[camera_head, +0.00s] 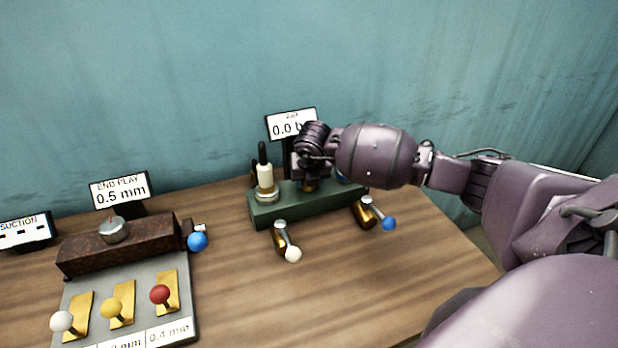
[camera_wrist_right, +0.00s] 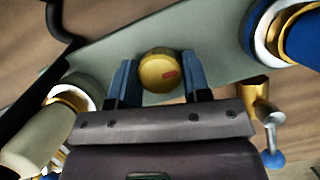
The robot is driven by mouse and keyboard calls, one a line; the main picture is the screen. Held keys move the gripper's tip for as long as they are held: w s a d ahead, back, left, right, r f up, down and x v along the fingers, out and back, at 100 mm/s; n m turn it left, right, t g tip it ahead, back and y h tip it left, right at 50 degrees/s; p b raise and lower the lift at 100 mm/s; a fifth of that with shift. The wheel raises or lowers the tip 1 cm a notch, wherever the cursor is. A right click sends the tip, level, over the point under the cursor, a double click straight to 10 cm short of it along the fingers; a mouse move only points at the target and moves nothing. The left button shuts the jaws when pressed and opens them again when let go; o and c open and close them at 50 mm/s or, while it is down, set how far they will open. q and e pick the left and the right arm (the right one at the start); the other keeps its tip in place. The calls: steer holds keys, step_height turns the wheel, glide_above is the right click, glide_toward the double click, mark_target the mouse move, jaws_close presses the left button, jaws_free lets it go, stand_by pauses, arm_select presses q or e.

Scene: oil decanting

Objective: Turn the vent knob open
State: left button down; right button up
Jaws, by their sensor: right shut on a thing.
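The vent knob, a round brass knob with a red mark (camera_wrist_right: 158,72), sits on the green block (camera_head: 268,213) in the right wrist view. My right gripper (camera_wrist_right: 157,80) is shut on it, one blue-grey finger on each side. In the head view the right gripper (camera_head: 308,168) reaches down over the block from the right and hides most of the knob, leaving a bit of brass (camera_head: 310,187) below it. My left gripper is in neither view.
A cream handle with a black tip (camera_head: 265,175) stands left of the gripper. A display reading 0.0 (camera_head: 285,128) is behind. Brass valves with white-ball (camera_head: 293,254) and blue-ball (camera_head: 388,223) levers sit in front. A lever panel (camera_head: 143,283) is at left.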

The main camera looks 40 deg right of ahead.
stand_by(0.3)
steer(key=o, duration=0.9)
steer(key=shift+r, duration=0.1)
steer(key=v, duration=1)
steer(key=shift+s+r+p, duration=0.2)
steer(key=shift+r+p, duration=0.1)
steer(key=shift+p, duration=0.05)
steer(key=shift+f, duration=0.1)
